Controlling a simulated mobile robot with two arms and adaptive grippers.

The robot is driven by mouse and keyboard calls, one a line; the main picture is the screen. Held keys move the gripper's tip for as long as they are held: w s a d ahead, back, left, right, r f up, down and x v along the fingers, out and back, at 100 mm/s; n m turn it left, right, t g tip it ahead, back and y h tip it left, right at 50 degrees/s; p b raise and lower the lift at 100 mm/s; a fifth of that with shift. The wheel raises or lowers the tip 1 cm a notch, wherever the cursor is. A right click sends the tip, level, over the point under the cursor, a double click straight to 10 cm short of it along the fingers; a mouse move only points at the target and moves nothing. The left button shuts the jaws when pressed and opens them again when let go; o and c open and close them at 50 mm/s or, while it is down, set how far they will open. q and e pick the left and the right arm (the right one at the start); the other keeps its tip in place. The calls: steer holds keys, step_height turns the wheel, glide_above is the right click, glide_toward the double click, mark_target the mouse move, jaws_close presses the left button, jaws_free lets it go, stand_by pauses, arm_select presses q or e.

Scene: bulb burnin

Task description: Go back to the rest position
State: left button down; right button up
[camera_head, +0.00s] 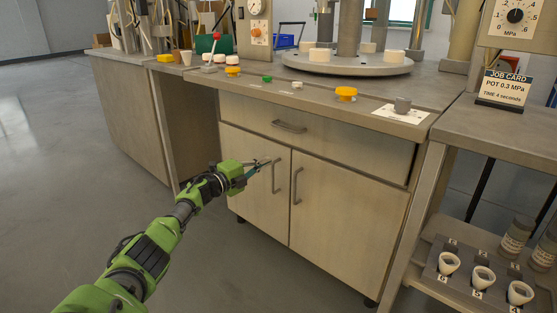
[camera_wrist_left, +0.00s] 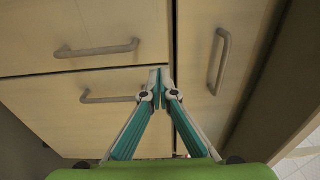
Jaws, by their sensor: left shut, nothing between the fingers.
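My left gripper (camera_head: 266,164) is in front of the wooden cabinet (camera_head: 345,225), near its left door handle (camera_head: 276,176). In the left wrist view its two teal fingers (camera_wrist_left: 160,80) meet at the tips, shut and empty. The cabinet has a drawer with a handle (camera_head: 289,127) above two doors, and all of them look closed. The wrist view shows a drawer handle (camera_wrist_left: 97,48) and two door handles beyond the fingers. Whether the fingertips touch the cabinet front is hard to tell. My right gripper does not show.
The bench above holds a round grey turntable (camera_head: 345,65), yellow and green buttons, a red-knobbed lever (camera_head: 213,45) and a white plate with a grey knob (camera_head: 402,105). At right, a side table carries a job card (camera_head: 504,88) over a shelf rack of white cups (camera_head: 483,275). Floor at left is clear.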

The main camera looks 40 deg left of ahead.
arm_select(q)
steer(key=shift+s+a, duration=1.25)
